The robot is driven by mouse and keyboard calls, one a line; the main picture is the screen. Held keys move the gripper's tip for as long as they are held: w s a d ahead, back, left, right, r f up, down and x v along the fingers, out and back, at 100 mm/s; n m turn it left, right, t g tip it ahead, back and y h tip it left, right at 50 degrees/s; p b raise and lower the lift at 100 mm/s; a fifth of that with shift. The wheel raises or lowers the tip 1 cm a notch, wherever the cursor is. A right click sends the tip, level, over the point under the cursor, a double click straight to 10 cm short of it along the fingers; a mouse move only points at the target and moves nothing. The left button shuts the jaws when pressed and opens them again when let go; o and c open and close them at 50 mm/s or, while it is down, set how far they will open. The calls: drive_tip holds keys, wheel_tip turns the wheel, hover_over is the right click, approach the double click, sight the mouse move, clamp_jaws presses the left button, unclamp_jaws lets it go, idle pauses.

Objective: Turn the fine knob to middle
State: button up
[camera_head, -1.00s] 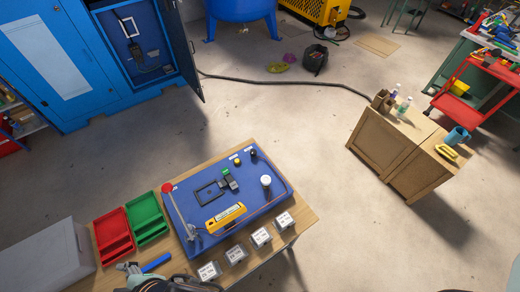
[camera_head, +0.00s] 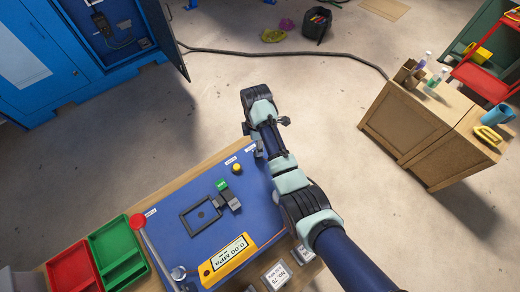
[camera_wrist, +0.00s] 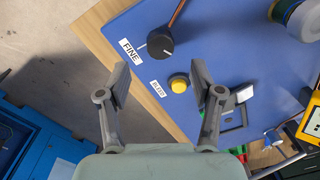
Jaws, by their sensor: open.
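The fine knob (camera_wrist: 160,42) is round and black, on the blue panel (camera_wrist: 230,45) beside the white FINE label (camera_wrist: 130,51) in the wrist view. In the picture the knob lies just above the gap between the fingertips, and no contact shows. In the head view my gripper and wrist cover the panel's far right corner, so the knob cannot be made out clearly there.
A yellow button (camera_wrist: 178,83) with a BLEED label sits close to the knob, near the right finger. A copper-coloured tube runs from near the knob. The gauge (camera_head: 228,258), black frame (camera_head: 201,216) and red-topped lever (camera_head: 138,221) stand elsewhere on the panel.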

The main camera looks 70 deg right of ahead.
wheel_tip(320, 180, down, 7)
drive_tip(key=shift+s+a+r+b, duration=0.1)
drive_tip(key=shift+a+r+b, duration=0.1)
drive_tip(key=shift+b, duration=0.45)
drive_tip(key=c, duration=1.1)
drive_tip(key=shift+d, duration=0.1)
drive_tip(key=shift+c, duration=0.2)
drive_tip(key=shift+r+m+p, duration=0.15)
drive_tip(key=shift+m+p, duration=0.25)
